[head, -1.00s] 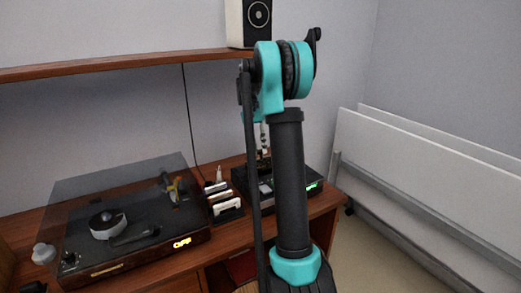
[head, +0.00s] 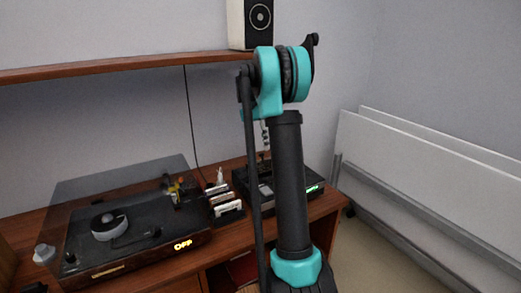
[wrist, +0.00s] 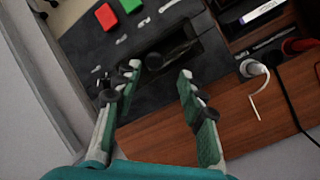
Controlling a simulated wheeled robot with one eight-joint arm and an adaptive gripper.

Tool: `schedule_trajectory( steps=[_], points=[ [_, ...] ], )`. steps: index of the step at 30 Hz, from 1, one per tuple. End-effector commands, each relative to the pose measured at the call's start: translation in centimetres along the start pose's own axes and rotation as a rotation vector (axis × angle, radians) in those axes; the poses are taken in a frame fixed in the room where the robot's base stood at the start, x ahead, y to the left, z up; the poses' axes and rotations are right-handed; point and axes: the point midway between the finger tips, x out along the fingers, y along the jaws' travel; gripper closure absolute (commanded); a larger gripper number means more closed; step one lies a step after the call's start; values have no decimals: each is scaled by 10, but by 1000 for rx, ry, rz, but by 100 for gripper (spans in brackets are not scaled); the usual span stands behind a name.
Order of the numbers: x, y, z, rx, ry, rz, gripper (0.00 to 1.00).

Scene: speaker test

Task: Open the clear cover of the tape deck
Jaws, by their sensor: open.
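The tape deck (head: 317,189) is a dark box with a green lit display, at the right end of the wooden desk, partly hidden behind my arm in the head view. In the wrist view the tape deck (wrist: 85,48) fills the upper left, with a red and a green button. A dark recess (wrist: 182,50) with a small dark round part beside it lies just beyond my fingertips. The edges of the clear cover cannot be made out. My gripper (wrist: 160,70) is open and empty, its fingers spread over the deck near this recess; contact cannot be told.
A turntable (head: 95,274) with a tinted lid stands on the desk at left. A holder with cassettes (head: 226,208) sits between it and the deck. A speaker (head: 237,25) stands on the shelf (head: 120,68) above. White panels (head: 420,165) lean at right.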

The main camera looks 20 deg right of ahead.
Motion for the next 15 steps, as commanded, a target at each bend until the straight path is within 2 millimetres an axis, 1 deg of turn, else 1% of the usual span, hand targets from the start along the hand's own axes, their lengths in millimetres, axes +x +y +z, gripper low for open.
schedule_trajectory(
  steps=[1, 9, 15],
  points=[
    [-4, -8, -7, -2, 1, 0, 59],
    [-25, -41, -41, -1, 0, 0, 59],
    [-36, -60, -59, -1, 0, 0, 59]
  ],
)
